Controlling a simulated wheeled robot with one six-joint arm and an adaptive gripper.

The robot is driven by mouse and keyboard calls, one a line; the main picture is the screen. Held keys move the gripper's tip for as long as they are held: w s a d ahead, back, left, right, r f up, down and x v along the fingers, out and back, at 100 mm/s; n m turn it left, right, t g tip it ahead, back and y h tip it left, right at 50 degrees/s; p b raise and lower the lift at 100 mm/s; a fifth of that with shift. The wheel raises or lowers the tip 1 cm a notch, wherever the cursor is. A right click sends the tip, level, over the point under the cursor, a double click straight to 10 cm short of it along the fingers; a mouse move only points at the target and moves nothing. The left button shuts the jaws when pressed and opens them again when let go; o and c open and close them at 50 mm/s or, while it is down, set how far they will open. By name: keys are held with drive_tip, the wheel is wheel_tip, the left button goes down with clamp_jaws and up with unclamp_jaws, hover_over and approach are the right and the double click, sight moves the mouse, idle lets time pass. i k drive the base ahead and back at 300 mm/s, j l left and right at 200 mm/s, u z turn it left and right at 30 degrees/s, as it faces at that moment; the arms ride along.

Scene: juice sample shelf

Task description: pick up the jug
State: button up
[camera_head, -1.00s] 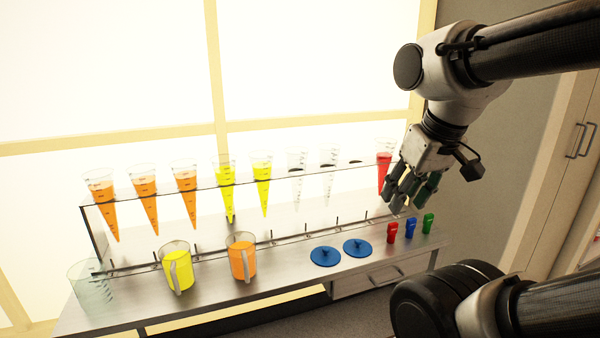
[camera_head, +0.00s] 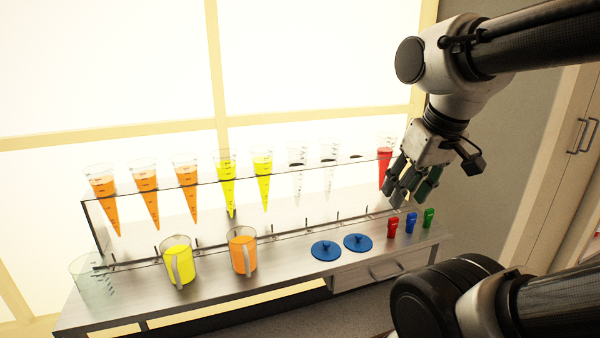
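Two jugs with handles stand on the steel bench: one with yellow juice (camera_head: 180,262) and one with orange juice (camera_head: 243,252). A clear, empty-looking vessel (camera_head: 92,281) stands at the bench's left end; whether it has a handle is hard to tell. My gripper (camera_head: 403,196) is at the right end of the rack, in front of the red cone, well to the right of the jugs and above the bench. Its dark fingers look apart, with nothing visible between them.
A clear rack (camera_head: 285,178) holds a row of cones with orange, yellow and red juice, some looking empty. Two blue lids (camera_head: 326,250) lie right of the jugs. Red, blue and green small items (camera_head: 411,222) stand at the right end. A drawer (camera_head: 375,273) is below.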

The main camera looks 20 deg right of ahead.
sight(241, 239)
drive_tip(key=i+l, duration=0.7)
drive_tip(key=j+z, duration=0.25)
drive_tip(key=j, duration=0.2)
drive_tip(key=k+j+z, duration=0.2)
drive_tip(key=j, duration=0.2)
drive_tip(key=j+z, duration=0.25)
drive_tip(key=j, duration=0.15)
drive_tip(key=k+j+z, duration=0.2)
drive_tip(key=j, duration=0.2)
drive_tip(key=k+j+z, duration=0.25)
drive_tip(key=i+j, duration=0.1)
drive_tip(key=j, duration=0.05)
